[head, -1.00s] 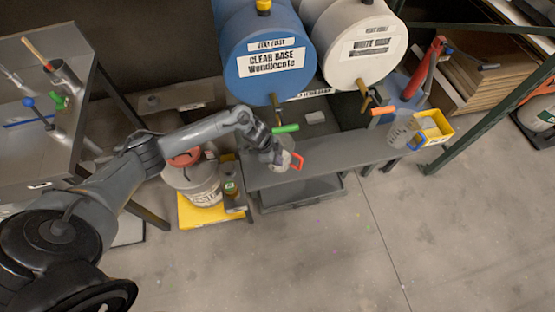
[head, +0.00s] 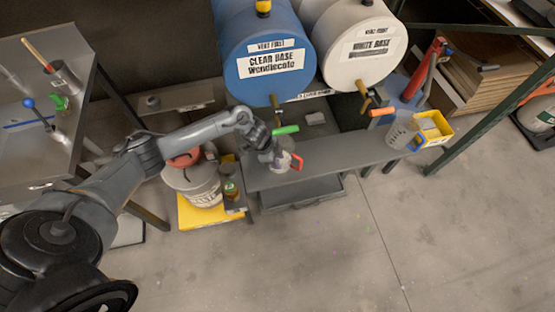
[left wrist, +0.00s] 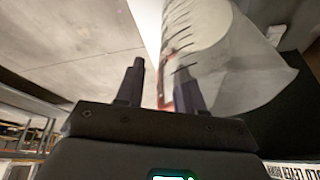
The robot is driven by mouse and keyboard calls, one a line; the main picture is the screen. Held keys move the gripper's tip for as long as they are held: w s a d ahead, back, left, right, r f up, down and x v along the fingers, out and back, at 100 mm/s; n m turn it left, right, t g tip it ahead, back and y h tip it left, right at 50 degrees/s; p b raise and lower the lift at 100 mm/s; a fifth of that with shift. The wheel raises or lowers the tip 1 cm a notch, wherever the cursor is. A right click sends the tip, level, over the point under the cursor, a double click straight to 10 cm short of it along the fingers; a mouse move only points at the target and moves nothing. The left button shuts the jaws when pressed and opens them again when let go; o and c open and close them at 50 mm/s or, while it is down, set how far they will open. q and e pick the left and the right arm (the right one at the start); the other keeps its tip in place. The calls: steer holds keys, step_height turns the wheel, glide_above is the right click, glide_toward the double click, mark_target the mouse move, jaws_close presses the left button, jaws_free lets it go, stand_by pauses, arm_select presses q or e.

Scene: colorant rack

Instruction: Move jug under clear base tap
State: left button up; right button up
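A translucent jug (head: 283,152) with a red handle (head: 297,162) stands on the grey shelf (head: 340,153), under the clear base tap (head: 276,112) with its green lever (head: 286,130). The tap belongs to the blue clear base drum (head: 268,62). My left gripper (head: 273,157) is at the jug's left side in the head view. In the left wrist view the fingers (left wrist: 160,85) are apart, and the jug's graduated wall (left wrist: 225,60) lies close beside the right finger. A bit of red shows beyond the finger gap. Finger contact is unclear. My right gripper is not in view.
A white base drum (head: 362,75) with an orange-levered tap (head: 382,111) is to the right. Another jug with a blue handle (head: 402,135) and a yellow box (head: 434,127) stand at the shelf's right end. A white bucket (head: 197,185) stands left of the shelf. The front floor is clear.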

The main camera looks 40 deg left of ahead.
arm_select(q)
steer(key=p+v, duration=0.3)
steer(key=v, duration=0.8)
steer(key=shift+a+r, duration=0.15)
steer(key=shift+r, duration=0.2)
steer(key=shift+s, duration=0.15)
